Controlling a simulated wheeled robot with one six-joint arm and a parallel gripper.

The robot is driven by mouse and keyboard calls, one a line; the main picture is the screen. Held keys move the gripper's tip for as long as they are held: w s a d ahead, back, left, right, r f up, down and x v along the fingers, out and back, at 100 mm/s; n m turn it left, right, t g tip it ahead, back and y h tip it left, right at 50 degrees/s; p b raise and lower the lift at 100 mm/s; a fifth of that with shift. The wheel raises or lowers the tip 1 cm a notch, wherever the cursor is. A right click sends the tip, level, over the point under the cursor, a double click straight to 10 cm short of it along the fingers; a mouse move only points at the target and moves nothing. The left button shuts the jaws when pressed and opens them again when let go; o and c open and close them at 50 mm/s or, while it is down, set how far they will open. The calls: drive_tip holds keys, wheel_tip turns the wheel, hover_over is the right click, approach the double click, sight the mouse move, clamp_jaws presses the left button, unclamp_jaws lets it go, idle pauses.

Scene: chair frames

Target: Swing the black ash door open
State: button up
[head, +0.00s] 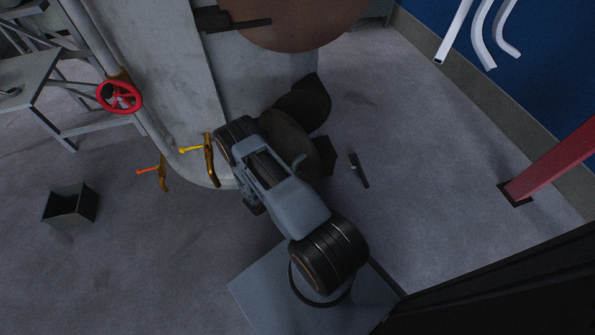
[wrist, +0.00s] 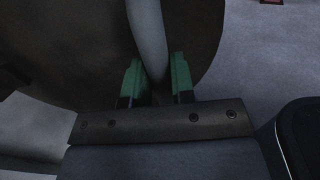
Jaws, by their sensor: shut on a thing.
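The black ash door is the dark rounded plate (wrist: 75,45) filling much of the wrist view. In the head view the dark plate (head: 287,137) shows low on the boiler, partly behind my arm. A smooth grey handle (wrist: 147,30) runs down in front of it in the wrist view. My gripper (wrist: 155,72) has its green fingers on either side of the handle and is shut on it. The handle's lower end is hidden between the fingers.
The pale boiler (head: 175,70) stands behind, with a red handwheel (head: 119,97) and a yellow-handled valve (head: 208,160) at left. A small dark object (head: 359,170) lies on the floor to the right. A black box (head: 70,207) sits at left. A red post (head: 550,165) stands right.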

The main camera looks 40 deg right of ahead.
drive_tip(key=shift+w+a+b, duration=0.15)
drive_tip(key=shift+w+a, duration=0.1)
drive_tip(key=shift+a, duration=1)
drive_tip(key=shift+w+a+b, duration=0.15)
drive_tip(key=shift+w+a, duration=0.05)
drive_tip(key=shift+a, duration=1.05)
drive_tip(key=o, duration=1)
drive_tip(key=shift+c, duration=0.2)
